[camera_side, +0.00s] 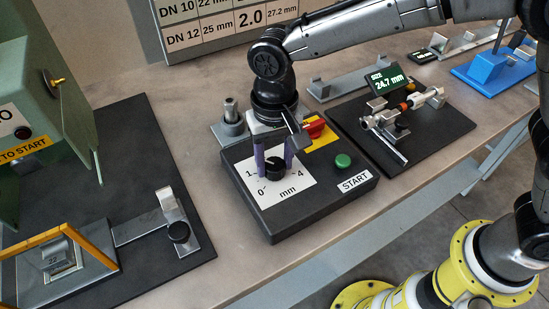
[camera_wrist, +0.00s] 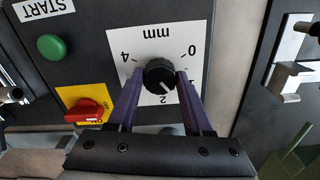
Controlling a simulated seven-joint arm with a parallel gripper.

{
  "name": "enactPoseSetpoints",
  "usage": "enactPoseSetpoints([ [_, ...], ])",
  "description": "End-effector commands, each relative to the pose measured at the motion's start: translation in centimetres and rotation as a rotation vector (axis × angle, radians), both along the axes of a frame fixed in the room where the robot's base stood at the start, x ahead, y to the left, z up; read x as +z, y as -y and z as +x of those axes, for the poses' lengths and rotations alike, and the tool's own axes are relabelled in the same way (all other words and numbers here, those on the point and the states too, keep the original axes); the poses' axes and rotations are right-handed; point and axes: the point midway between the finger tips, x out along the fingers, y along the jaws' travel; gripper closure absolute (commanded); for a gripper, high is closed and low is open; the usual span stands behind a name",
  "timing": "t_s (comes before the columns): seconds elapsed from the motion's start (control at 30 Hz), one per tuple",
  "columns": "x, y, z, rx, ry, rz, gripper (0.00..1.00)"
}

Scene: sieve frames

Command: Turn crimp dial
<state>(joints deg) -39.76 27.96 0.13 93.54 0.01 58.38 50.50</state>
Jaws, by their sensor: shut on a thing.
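The crimp dial (camera_side: 275,169) is a black ribbed knob on a white scale plate marked 0 to 4 mm, on a dark control box (camera_side: 262,222). My gripper (camera_side: 276,165) reaches down over it, with one purple finger on each side. In the wrist view my gripper (camera_wrist: 160,75) is shut on the dial (camera_wrist: 160,77). The dial's white pointer line seems to point toward the part of the scale between 1 and 2. The 3 is not visible, and the 1 is partly covered by a finger.
A green START button (camera_side: 343,161) and a red switch (camera_side: 314,127) on a yellow plate sit beside the dial. A gauge with a 24.7 mm display (camera_side: 388,82) stands to the right. A green machine (camera_side: 50,110) stands at left.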

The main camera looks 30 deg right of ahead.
Motion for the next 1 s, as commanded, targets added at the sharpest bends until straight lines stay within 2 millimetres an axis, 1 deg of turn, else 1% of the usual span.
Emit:
enactPoseSetpoints([
  [0.27,0.13,0.03,-0.01,0.205,0.001,0.000,1.00],
  [0.7,0.16,0.02,0.02,0.617,0.002,0.001,1.00],
  [1.0,0.17,0.04,0.02,0.835,0.002,0.001,1.00],
])
